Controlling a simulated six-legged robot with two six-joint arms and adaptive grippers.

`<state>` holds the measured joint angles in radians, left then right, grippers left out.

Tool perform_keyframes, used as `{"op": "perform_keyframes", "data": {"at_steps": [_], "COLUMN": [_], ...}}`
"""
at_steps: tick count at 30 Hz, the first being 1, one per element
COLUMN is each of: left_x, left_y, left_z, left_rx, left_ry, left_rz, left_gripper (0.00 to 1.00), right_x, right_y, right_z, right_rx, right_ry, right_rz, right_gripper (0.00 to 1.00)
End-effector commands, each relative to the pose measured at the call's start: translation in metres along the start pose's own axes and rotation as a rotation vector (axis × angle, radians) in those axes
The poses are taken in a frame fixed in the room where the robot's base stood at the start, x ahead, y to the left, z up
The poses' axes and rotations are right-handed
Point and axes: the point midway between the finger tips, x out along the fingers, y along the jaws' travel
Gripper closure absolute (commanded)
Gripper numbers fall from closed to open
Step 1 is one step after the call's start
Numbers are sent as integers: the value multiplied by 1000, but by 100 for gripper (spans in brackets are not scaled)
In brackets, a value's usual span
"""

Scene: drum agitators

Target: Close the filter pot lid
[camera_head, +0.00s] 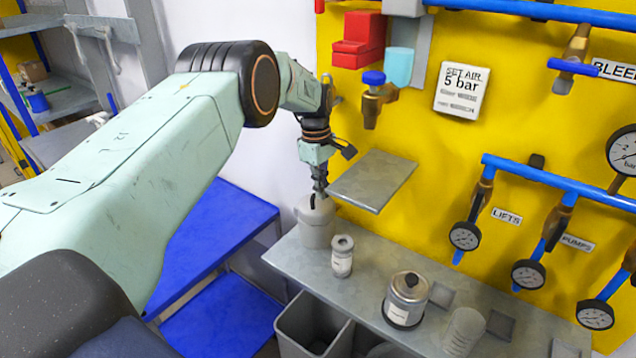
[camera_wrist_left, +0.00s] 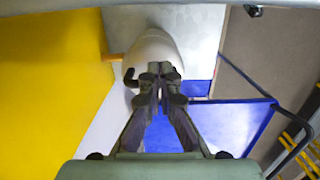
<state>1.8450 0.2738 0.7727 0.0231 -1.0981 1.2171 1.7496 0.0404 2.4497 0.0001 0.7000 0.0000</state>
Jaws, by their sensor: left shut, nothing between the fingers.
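A pale grey, round-topped pot (camera_head: 316,228), which I take to be the filter pot, stands at the far left end of the grey bench. In the left wrist view its pale rounded body (camera_wrist_left: 153,44) lies just beyond my fingertips, with an orange bar and a dark hook-like part at its left. My left gripper (camera_head: 320,194) points down at the pot's top; its fingers (camera_wrist_left: 160,72) are together and empty. I cannot tell whether they touch the pot. The fingers partly cover it, and how far its lid stands open is unclear. My right gripper is out of view.
A grey wall shelf (camera_head: 372,180) juts out right of the gripper. A small jar (camera_head: 342,258), a metal pot (camera_head: 406,300) and a grey cylinder (camera_head: 465,328) stand along the bench. A grey bin (camera_head: 312,325) is below, blue shelving (camera_head: 222,235) to the left.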

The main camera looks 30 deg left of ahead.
Motion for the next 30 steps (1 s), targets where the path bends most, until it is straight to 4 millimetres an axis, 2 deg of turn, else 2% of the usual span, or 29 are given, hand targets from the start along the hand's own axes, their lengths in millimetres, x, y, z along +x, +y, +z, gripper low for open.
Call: {"op": "perform_keyframes", "data": {"at_steps": [12,30], "left_x": [16,17], "left_y": [-1,0], "left_z": [9,15], "left_rx": [-2,-2], "left_ry": [1,0], "left_rz": [0,2], "left_gripper": [100,100], "right_x": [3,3], "right_y": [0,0], "right_z": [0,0], "right_rx": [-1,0], "right_ry": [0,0], "right_rz": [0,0], "right_gripper": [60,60]}}
